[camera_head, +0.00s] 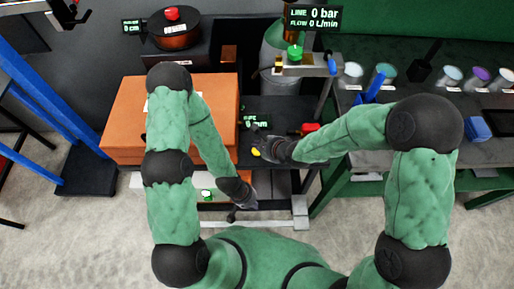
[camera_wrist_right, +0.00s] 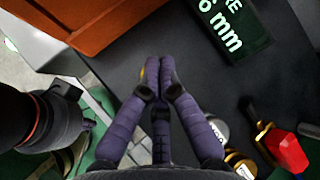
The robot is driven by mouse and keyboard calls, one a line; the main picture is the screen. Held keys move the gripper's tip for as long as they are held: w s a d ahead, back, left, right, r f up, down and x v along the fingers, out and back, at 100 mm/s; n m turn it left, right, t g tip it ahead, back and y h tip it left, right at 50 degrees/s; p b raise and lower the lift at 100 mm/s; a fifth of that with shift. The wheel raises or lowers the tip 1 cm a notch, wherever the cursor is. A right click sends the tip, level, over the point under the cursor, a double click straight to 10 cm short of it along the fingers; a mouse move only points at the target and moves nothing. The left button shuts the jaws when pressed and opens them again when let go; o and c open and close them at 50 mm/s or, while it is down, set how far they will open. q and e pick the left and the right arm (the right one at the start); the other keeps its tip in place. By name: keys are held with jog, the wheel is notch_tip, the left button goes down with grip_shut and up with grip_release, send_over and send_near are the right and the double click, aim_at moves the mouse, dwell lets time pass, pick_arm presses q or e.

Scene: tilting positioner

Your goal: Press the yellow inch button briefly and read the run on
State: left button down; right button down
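The yellow button (camera_head: 256,152) shows at the fingertips of my right gripper (camera_head: 264,149) in the head view, on the dark bench top. In the right wrist view a sliver of the yellow button (camera_wrist_right: 143,74) shows beside the fingertips of my right gripper (camera_wrist_right: 158,70); the fingers hide most of it. The fingers are together with nothing between them. I cannot tell whether they touch the button. My left gripper (camera_head: 233,212) hangs low near the bench's front edge; its fingers are too small to read. A dark display (camera_wrist_right: 232,25) shows part of a reading, "0 mm".
A large orange block (camera_head: 118,115) stands left of the button. A red knob (camera_head: 309,129) lies to the right; the red knob (camera_wrist_right: 288,152) also shows in the wrist view. A gauge display (camera_head: 314,18) reads 0 bar and 0 L/min. Cups stand on the right bench.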

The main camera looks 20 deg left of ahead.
jog(key=shift+r+p, duration=1.85)
jog(key=shift+r, duration=0.2)
jog(key=shift+f, duration=0.1)
